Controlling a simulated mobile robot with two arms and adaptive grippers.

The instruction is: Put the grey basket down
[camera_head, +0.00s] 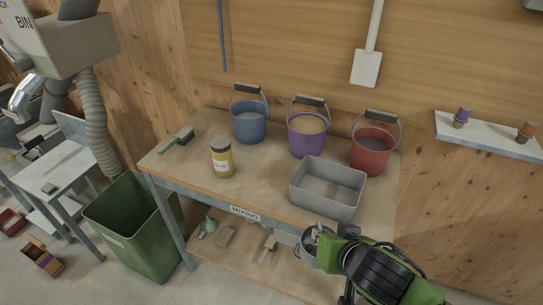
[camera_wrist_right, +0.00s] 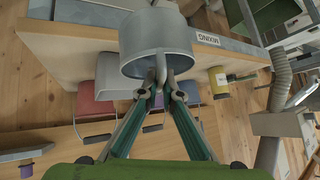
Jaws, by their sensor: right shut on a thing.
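A grey rectangular basket (camera_head: 328,187) stands upright on the workbench (camera_head: 200,195), near its front right; no gripper touches it. In the wrist view the grey basket (camera_wrist_right: 115,72) shows partly behind a round grey metal pot (camera_wrist_right: 157,42). My right gripper (camera_wrist_right: 160,92) is shut on the pot's handle. In the head view the pot (camera_head: 312,248) is in front of the bench's front edge, below the basket, partly hidden by my right gripper (camera_head: 338,243). My left gripper is not in view.
Blue (camera_head: 249,122), purple (camera_head: 307,136) and red (camera_head: 371,150) buckets stand along the back of the bench. A yellow jar (camera_head: 222,160) and green brush (camera_head: 176,140) are left. A green bin (camera_head: 140,230) stands beside the bench. Bench top is clear between jar and basket.

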